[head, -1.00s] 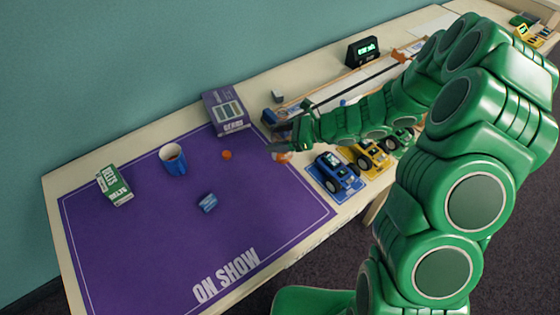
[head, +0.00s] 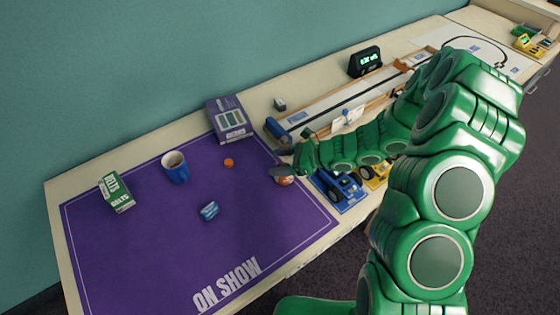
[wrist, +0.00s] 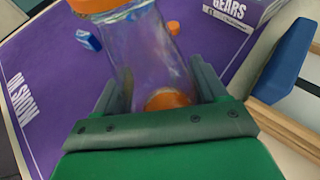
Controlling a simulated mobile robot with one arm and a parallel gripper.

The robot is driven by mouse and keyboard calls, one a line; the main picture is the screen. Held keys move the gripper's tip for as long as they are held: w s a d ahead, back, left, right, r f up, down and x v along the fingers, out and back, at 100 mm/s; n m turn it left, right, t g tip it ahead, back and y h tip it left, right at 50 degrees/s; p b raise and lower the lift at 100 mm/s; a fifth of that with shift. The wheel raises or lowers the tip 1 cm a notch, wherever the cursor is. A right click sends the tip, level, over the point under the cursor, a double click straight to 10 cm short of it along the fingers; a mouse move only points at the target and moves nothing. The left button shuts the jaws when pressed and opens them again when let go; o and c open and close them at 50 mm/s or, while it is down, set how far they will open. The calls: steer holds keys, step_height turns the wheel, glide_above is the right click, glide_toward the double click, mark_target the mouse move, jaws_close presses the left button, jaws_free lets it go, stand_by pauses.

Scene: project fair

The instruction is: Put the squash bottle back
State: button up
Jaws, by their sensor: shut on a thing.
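The squash bottle (wrist: 150,50) is clear, with orange at its far end and more orange low between my jaws. In the wrist view my gripper (wrist: 165,85) is shut on it, one finger on each side. In the head view my gripper (head: 284,168) is over the right edge of the purple ON SHOW mat (head: 150,250). Only a small orange-brown part of the bottle (head: 286,181) shows below the gripper there. I cannot tell whether the bottle touches the mat.
On the mat are an orange cap-like piece (head: 228,162), a blue mug (head: 175,168), a small blue block (head: 209,211), a green BELTS box (head: 116,193) and a purple GEARS box (head: 229,119). A blue toy vehicle (head: 340,188) stands right of the gripper. The mat's front is clear.

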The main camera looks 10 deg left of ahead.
steer(key=shift+f, duration=0.1)
steer(key=o, duration=1.2)
steer(key=shift+c, duration=0.2)
steer(key=shift+d+r, duration=0.2)
steer(key=shift+d, duration=0.05)
steer(key=v, duration=1.1)
steer(key=shift+d, duration=0.25)
